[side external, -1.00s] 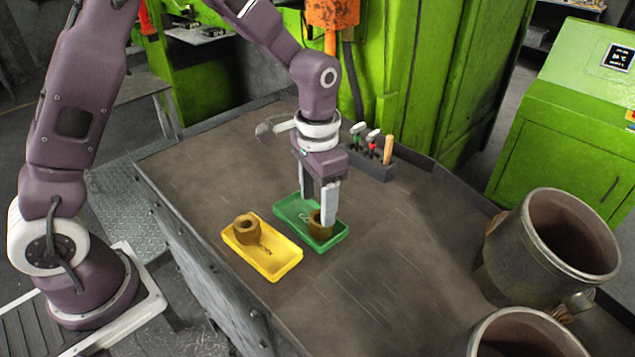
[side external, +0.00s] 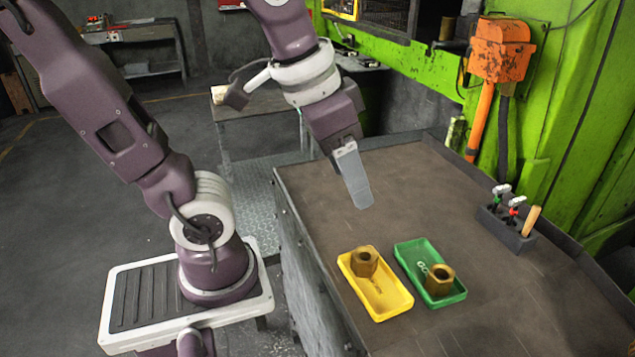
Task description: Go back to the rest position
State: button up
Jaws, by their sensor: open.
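My gripper (side external: 353,180) is raised over the back left part of the table, tilted, behind and above the trays. It is empty and apart from everything; its fingers overlap in this view. A green tray (side external: 414,262) lies on the table with a brass nut-like part (side external: 439,280) in its near end. A yellow tray (side external: 383,304) lies to its left with another brass nut-like part (side external: 364,261) in its far end.
The dark worktable (side external: 480,290) has free room behind and right of the trays. A tool holder (side external: 507,229) with several tools stands at the right. A green machine (side external: 560,110) with an orange box (side external: 501,48) rises behind. A smaller table (side external: 262,120) stands at the back left.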

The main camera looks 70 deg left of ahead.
jog(key=shift+n+t, duration=0.4)
jog(key=shift+t, duration=0.2)
jog(key=s, duration=0.3)
jog(key=s+f, duration=0.1)
jog(key=shift+s+a+f, duration=0.1)
jog(key=shift+s+a, duration=0.2)
jog(key=shift+s, duration=0.1)
